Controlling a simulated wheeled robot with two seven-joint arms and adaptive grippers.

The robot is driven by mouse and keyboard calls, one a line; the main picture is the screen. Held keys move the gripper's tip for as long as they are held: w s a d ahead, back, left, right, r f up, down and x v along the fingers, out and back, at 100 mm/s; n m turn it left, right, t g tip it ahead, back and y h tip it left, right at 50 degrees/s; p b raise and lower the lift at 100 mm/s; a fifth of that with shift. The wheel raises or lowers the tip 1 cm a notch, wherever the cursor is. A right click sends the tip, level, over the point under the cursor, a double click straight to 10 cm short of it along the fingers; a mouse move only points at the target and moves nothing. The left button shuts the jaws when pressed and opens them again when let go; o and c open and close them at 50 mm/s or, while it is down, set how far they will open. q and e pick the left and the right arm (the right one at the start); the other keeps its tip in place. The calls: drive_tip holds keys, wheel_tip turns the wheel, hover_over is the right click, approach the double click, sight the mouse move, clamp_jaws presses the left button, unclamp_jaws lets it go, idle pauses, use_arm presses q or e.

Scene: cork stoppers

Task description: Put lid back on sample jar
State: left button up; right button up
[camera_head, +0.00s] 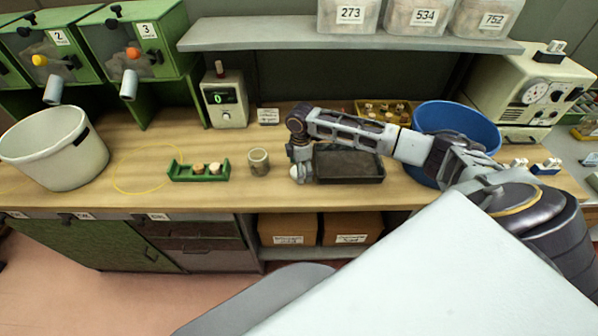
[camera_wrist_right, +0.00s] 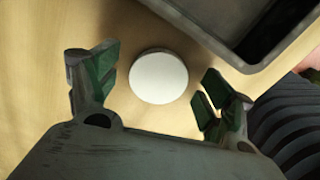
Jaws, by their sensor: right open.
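The sample jar (camera_head: 258,162) is a small grey-beige cylinder standing upright on the wooden bench, and its top looks open. A round white disc, the lid (camera_wrist_right: 158,77), lies flat on the bench in the right wrist view. My right gripper (camera_wrist_right: 158,88) is open above it, one green-padded finger on each side, with gaps to the disc. In the head view my right gripper (camera_head: 301,173) points down just right of the jar. The lid is hard to separate from the gripper there. My left gripper is not in view.
A dark tray (camera_head: 348,178) lies close right of the gripper; its corner shows in the wrist view (camera_wrist_right: 245,62). A green rack (camera_head: 183,177) with stoppers stands left of the jar. A blue bowl (camera_head: 478,118) and white bucket (camera_head: 55,160) stand farther off.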

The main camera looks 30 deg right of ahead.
idle(0.3)
drive_tip(key=c, duration=0.7)
drive_tip(key=shift+r, duration=0.15)
drive_tip(key=shift+c, duration=0.2)
wheel_tip(320, 180, up, 10)
drive_tip(key=shift+b, duration=0.35)
drive_tip(key=shift+a+f, duration=0.1)
drive_tip(key=shift+f, duration=0.1)
idle(0.4)
